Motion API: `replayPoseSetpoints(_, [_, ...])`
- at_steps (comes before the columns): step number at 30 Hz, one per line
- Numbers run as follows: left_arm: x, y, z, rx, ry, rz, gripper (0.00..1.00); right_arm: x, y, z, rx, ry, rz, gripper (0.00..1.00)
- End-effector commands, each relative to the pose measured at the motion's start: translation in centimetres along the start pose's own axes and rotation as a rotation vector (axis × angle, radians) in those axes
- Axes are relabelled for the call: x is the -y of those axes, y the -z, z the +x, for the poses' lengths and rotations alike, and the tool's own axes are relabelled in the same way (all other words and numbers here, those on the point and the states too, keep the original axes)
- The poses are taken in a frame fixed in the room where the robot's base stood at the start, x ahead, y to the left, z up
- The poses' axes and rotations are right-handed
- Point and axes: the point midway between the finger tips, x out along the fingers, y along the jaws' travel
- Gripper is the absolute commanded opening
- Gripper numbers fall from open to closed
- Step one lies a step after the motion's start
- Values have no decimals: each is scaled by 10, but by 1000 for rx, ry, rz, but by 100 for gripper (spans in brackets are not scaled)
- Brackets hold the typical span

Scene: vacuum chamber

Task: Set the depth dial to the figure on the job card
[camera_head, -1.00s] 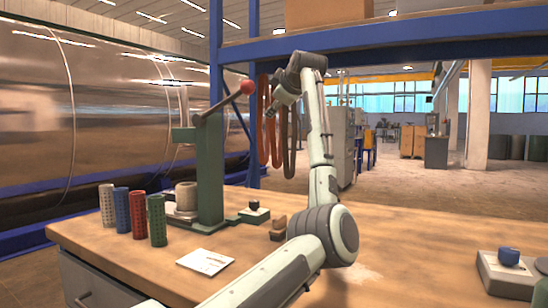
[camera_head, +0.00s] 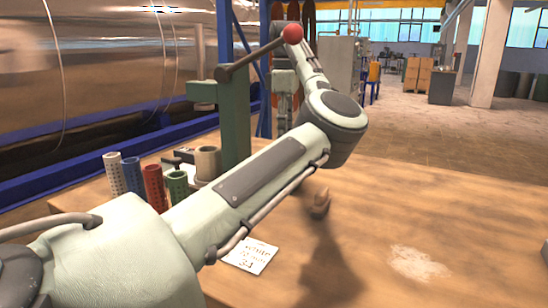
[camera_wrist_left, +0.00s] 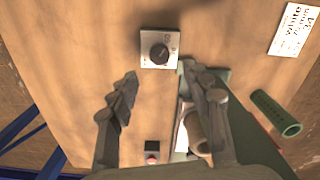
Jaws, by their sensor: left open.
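The dial (camera_wrist_left: 159,50), a black round knob on a light plate with faint marks, sits on the wooden bench in the left wrist view. My left gripper (camera_wrist_left: 160,88) is open and empty, its fingers apart just below the dial in the picture and not touching it. In the head view my left arm hides the dial and the fingertips. The job card (camera_head: 250,256), white with dark writing, lies flat on the bench, its upper left edge behind my arm. It also shows in the left wrist view (camera_wrist_left: 291,28). Its figure is too blurred to read surely. My right gripper is not in view.
A green press (camera_head: 234,115) with a red-balled lever (camera_head: 292,34) stands behind my arm. Several perforated tubes, including a red one (camera_head: 154,187), stand at left. A small brown object (camera_head: 317,201) and a pale patch (camera_head: 418,262) are on the bench. The bench's right side is mostly clear.

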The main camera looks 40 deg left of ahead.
Motion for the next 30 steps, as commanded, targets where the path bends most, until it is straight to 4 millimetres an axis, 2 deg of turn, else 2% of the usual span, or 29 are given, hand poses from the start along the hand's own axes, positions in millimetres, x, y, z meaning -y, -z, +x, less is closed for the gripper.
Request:
replayPoseSetpoints(15, [0, 1, 69, -3, 1, -1, 49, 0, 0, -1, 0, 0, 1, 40])
replayPoseSetpoints(26, [0, 1, 76, -2, -2, 0, 49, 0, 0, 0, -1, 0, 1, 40])
replayPoseSetpoints(30, [0, 1, 76, -2, -2, 0, 34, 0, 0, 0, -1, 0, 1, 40])
